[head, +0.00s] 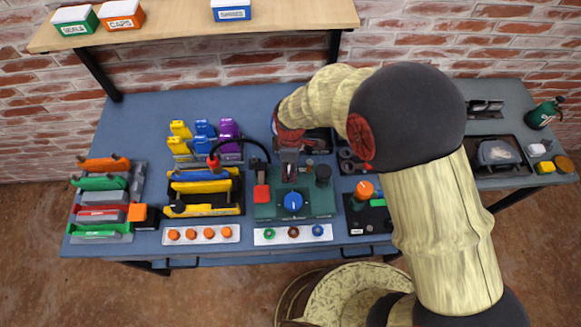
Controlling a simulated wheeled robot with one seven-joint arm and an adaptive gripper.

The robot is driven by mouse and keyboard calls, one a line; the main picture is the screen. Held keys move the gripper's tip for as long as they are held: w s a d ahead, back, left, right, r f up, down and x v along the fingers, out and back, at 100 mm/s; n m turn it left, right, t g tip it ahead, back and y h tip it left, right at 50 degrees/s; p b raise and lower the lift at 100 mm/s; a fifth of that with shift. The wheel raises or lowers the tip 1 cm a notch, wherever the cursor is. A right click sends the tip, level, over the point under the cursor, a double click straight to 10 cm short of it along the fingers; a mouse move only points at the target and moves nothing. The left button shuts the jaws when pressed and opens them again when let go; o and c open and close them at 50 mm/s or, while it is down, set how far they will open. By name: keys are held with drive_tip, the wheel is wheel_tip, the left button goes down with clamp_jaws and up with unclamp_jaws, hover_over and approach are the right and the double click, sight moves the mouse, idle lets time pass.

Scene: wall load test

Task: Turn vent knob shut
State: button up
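A green panel (263,211) sits at the front middle of the blue bench. It carries a round blue knob (293,202) with a pale pointer mark, a red block at its left and a dark cylinder (323,175) at its right. No vent label is readable, so I cannot tell for sure which knob is the vent knob. My gripper (289,174) points down over the back of the green panel, behind the blue knob and apart from it in the picture. Its fingertips are too small to show whether they are open or shut.
A black curved hose (254,143) arches left of my gripper. An orange-topped knob (365,189) stands on a black base to the right. A white strip (265,238) with colored rings lies in front. Colored racks fill the left; a shelf (180,33) hangs above.

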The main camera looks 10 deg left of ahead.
drive_tip(key=c, duration=1)
drive_tip(key=shift+m, duration=0.3)
drive_tip(key=m+p, duration=0.1)
drive_tip(key=m, duration=0.2)
drive_tip(key=shift+r, duration=0.1)
drive_tip(key=m+p, duration=0.1)
drive_tip(key=m, duration=0.4)
drive_tip(key=shift+p, duration=0.35)
drive_tip(key=m+p, duration=0.1)
drive_tip(key=m, duration=0.3)
drive_tip(key=shift+w+d+m, duration=0.1)
drive_tip(key=shift+m, duration=0.2)
drive_tip(key=shift+m+p, duration=0.45)
drive_tip(key=shift+m, duration=1.75)
